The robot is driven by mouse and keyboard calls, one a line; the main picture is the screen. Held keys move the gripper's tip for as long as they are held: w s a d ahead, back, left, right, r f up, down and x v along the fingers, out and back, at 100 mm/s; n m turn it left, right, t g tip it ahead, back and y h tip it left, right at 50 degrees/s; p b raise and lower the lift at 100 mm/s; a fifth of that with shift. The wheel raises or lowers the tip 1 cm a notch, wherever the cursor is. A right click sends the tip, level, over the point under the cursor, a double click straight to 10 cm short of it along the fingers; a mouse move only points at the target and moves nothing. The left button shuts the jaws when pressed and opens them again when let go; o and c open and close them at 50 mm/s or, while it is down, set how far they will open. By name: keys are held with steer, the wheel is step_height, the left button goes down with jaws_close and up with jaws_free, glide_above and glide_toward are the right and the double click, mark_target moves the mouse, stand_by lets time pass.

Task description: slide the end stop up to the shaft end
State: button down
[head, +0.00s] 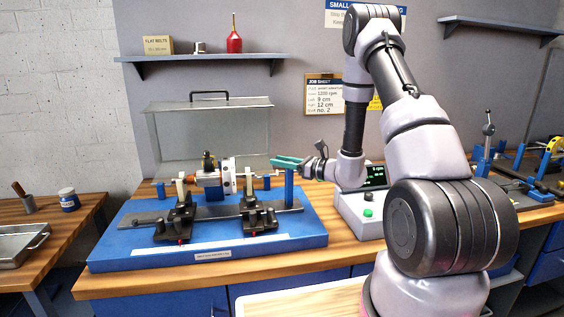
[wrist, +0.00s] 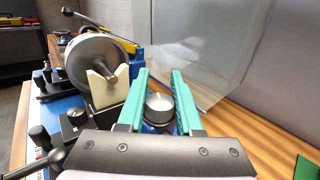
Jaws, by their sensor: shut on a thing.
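The end stop is a blue post (head: 289,188) at the right end of the balancing machine's rail. My gripper (head: 288,162) has teal fingers and is at the post's top. In the wrist view the fingers (wrist: 159,88) lie on both sides of the post's round silver top (wrist: 159,103), shut on it. The rotor (head: 214,180) rests on its supports left of the post. The wrist view shows the rotor (wrist: 88,60) and its shaft end (wrist: 112,79) in a cream V-block (wrist: 105,90). I cannot tell the exact gap between shaft end and stop.
The machine's blue base (head: 120,246) stands on the wooden bench. A clear guard (head: 210,125) with a black handle stands behind it. A control box (head: 356,212) with a green readout is to the right. A shelf (head: 210,58) hangs above.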

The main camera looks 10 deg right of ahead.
steer(key=shift+s+a+n+g+y, duration=0.1)
steer(key=shift+s+n+g+y, duration=0.1)
steer(key=shift+n+g+y, duration=0.75)
steer(key=shift+s+a+n+g+y, duration=0.15)
steer(key=shift+n+g+y, duration=0.35)
steer(key=shift+g, duration=0.75)
steer(key=shift+n, duration=0.25)
steer(key=c, duration=0.6)
jaws_free()
step_height(320, 180, up, 10)
steer(key=shift+o, duration=0.2)
